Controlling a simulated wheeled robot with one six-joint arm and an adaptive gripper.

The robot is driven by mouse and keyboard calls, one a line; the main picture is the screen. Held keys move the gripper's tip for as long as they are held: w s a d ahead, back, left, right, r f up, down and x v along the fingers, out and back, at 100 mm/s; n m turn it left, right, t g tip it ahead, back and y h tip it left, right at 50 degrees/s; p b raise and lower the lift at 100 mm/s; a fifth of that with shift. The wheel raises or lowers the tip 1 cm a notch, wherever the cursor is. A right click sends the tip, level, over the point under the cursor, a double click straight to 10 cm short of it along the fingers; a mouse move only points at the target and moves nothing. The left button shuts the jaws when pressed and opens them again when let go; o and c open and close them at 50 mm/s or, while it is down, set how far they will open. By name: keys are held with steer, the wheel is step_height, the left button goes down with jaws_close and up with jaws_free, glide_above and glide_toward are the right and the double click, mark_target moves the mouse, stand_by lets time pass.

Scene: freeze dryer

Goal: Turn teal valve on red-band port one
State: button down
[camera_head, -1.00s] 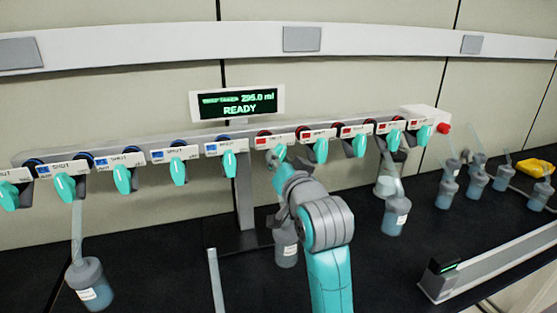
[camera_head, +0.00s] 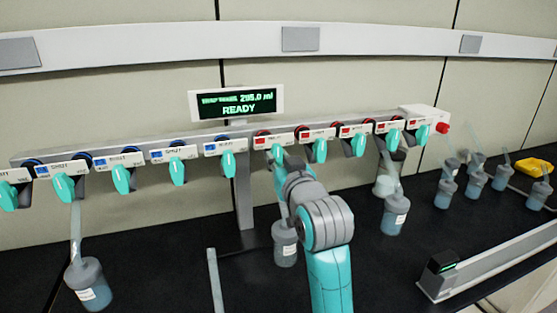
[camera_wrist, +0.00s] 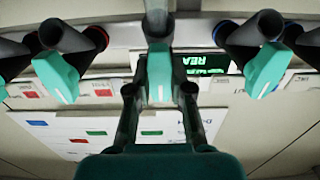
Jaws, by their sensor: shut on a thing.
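The leftmost red-marked port on the manifold has a teal valve handle (camera_head: 277,151), partly hidden by my gripper (camera_head: 281,163) in the head view. In the wrist view the teal handle (camera_wrist: 160,74) hangs between the two dark fingers of my gripper (camera_wrist: 159,92), which is shut on it. The handle looks roughly upright there. The red label (camera_head: 262,141) is above the handle; its small writing is unreadable. A grey-capped flask (camera_head: 285,243) hangs below this port, partly behind my arm.
Blue-marked ports with teal handles (camera_head: 228,163) line the left, and more red-marked ones (camera_head: 320,150) the right, close beside my gripper. Flasks hang at left (camera_head: 88,285) and right (camera_head: 396,214). A display (camera_head: 238,103) reads READY. Several flasks stand on the dark bench at right.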

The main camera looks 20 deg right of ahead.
steer(key=shift+f, duration=0.1)
steer(key=c, duration=1.3)
jaws_free()
steer(key=shift+s, duration=0.1)
steer(key=s, duration=1.1)
steer(key=shift+s, duration=0.4)
steer(key=s+f+g, duration=0.1)
steer(key=s+f, duration=0.6)
steer(key=f, duration=0.6)
steer(key=s+f+g, duration=0.1)
steer(key=s+f, duration=0.5)
steer(key=f, duration=0.7)
steer(key=shift+g, duration=0.6)
steer(key=s+f, duration=0.2)
steer(key=s, duration=0.7)
steer(key=s+f, duration=0.3)
steer(key=s, duration=0.7)
steer(key=s+f, duration=0.3)
steer(key=s, duration=0.6)
steer(key=shift+s+a, duration=0.1)
steer(key=shift+s, duration=0.3)
